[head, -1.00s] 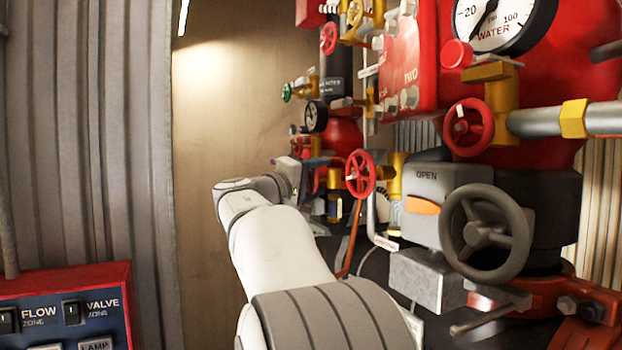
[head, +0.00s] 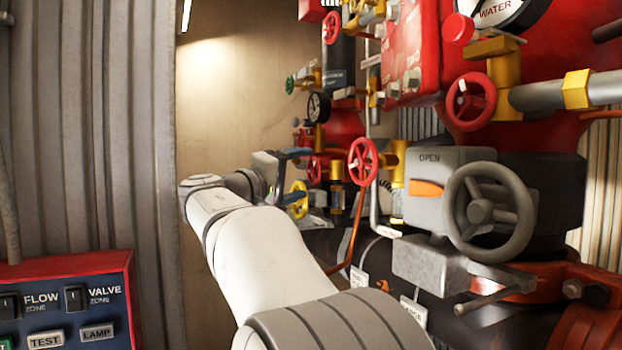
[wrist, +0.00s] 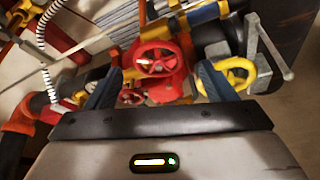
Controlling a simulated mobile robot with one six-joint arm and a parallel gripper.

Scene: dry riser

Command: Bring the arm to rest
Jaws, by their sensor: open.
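My gripper (wrist: 160,82) is open in the wrist view, with its two dark blue fingers apart and nothing held between them. A red handwheel (wrist: 158,58) shows beyond and between the fingers; I cannot tell the distance to it. A yellow handwheel (wrist: 236,74) shows just right of the right finger. In the head view my arm reaches forward from the bottom centre, and my gripper (head: 295,153) points right toward the pipework, small and partly hidden by the wrist. A yellow handwheel (head: 297,199) shows just below it there.
A red handwheel (head: 363,162) stands right of the gripper. A large grey handwheel (head: 489,211) on a valve box marked OPEN is at the right. A red and blue switch panel (head: 67,305) is at lower left. Bare wall (head: 225,100) is behind.

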